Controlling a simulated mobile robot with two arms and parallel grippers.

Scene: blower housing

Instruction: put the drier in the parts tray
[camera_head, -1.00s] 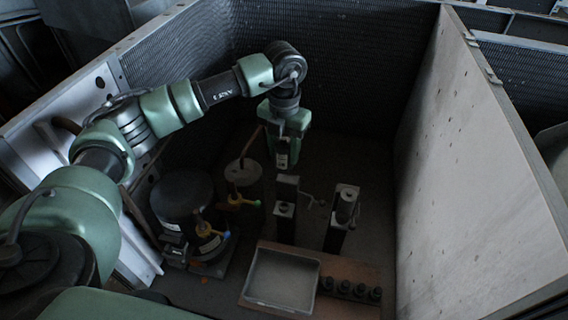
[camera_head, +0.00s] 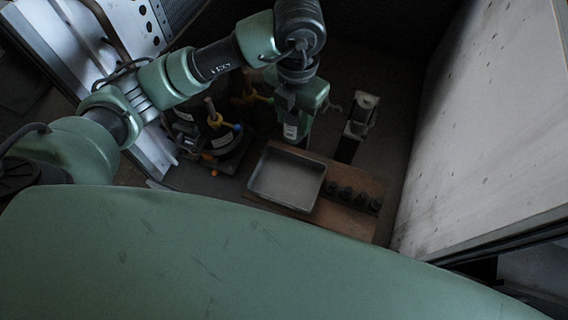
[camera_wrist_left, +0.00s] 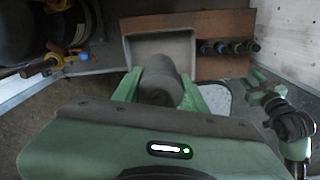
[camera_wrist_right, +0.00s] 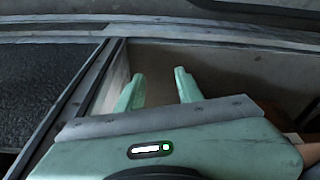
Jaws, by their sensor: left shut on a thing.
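The drier, a grey cylinder (camera_wrist_left: 160,82), is between the fingers of my left gripper (camera_wrist_left: 160,93), which is shut on it. In the head view my left gripper (camera_head: 292,136) hangs just behind the back edge of the parts tray, and the drier is hidden there. The parts tray is a shallow grey rectangular tray (camera_head: 287,178); it looks empty. It also shows in the left wrist view (camera_wrist_left: 160,45), where the drier overlaps its edge. My right gripper (camera_wrist_right: 158,88) is open and empty in the right wrist view, beside a wall of the housing.
The tray lies on a brown board (camera_head: 350,221) with a row of several dark fittings (camera_head: 352,197). A dark stand (camera_head: 355,130) is behind the board. Dark canisters with yellow and blue valve fittings (camera_head: 222,123) are left of the tray. A pale wall (camera_head: 490,130) closes the right side.

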